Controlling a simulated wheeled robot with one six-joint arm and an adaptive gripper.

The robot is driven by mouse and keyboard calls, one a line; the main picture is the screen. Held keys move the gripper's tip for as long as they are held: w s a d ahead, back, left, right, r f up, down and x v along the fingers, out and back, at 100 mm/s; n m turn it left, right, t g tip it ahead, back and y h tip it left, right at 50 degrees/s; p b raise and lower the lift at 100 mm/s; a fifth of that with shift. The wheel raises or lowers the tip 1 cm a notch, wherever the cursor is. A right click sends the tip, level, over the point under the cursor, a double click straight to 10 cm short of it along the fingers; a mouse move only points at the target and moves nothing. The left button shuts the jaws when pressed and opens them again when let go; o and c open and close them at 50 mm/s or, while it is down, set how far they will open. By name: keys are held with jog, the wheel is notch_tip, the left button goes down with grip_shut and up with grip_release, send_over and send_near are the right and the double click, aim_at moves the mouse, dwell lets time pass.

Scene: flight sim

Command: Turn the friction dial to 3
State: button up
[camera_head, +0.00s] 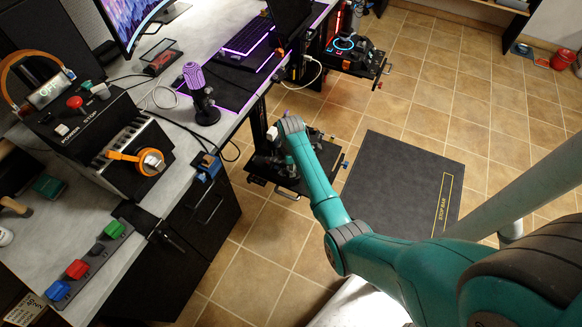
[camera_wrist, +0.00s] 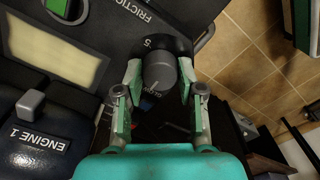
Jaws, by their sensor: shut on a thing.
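The friction dial (camera_wrist: 159,70) is a grey round knob on a black panel in the wrist view. The word FRICTION is printed above it, and a digit that looks like 5 is beside its upper left edge. Its exact setting cannot be read. My gripper (camera_wrist: 160,78) has one green-padded finger on each side of the knob and is shut on it. In the head view my arm reaches down to the dark control unit (camera_head: 285,186) beside the desk, and the arm hides the dial there.
A dark floor mat (camera_head: 400,185) lies on open tiles at right.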

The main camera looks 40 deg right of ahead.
dwell(0.5)
jog(key=o, duration=1.1)
jog(key=shift+o, duration=0.2)
notch_tip(320, 180, up, 12)
